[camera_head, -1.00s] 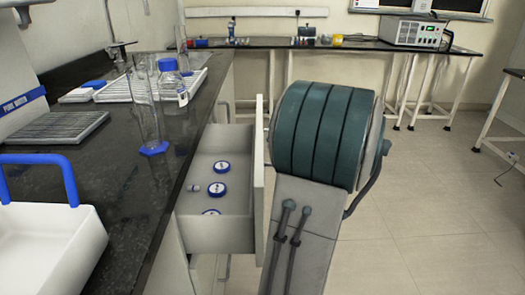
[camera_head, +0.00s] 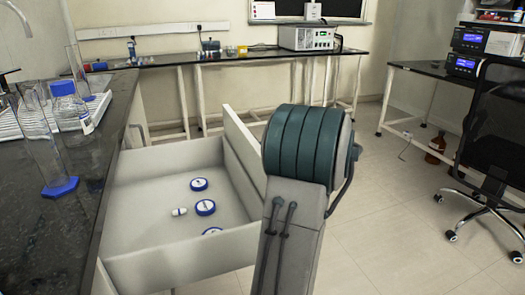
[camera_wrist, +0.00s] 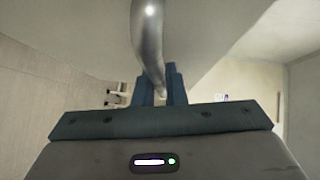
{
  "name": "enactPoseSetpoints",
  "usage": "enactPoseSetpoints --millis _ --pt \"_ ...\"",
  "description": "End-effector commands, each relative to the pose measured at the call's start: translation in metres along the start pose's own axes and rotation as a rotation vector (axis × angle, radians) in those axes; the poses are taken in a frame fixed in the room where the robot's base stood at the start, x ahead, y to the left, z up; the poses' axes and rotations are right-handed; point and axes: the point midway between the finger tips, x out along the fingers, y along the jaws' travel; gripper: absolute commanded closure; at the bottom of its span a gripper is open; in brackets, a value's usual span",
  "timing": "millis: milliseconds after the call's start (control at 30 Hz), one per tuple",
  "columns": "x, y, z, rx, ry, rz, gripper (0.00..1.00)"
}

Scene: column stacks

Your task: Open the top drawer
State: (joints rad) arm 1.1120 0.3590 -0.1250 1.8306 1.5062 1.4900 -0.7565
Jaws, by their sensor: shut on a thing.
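The top drawer (camera_head: 178,232) is pulled well out from under the black counter at the left of the head view. Several blue-rimmed round items and a small white piece lie on its floor. In the wrist view my gripper (camera_wrist: 167,88) is shut on the drawer's metal handle (camera_wrist: 147,40), which runs up between its two fingers. In the head view my arm stands in front of the drawer's right side and hides the handle and my fingers.
The black counter (camera_head: 75,165) carries a glass cylinder (camera_head: 42,150), a blue-capped bottle (camera_head: 68,105) and a rack. A black office chair (camera_head: 495,130) stands at the right. The floor (camera_head: 400,220) between drawer and chair is clear.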

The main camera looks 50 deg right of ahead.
Motion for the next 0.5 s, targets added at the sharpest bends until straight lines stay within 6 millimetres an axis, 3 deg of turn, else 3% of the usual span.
enactPoseSetpoints --millis 300,400,500 --pt "0.0002 0.0002 -0.0002 0.000 -0.002 -0.001 1.00" --pt "-0.0001 0.0002 -0.0004 0.000 -0.001 -0.001 0.68" --pt "-0.0007 0.0003 -0.0008 0.000 0.001 -0.001 0.68"
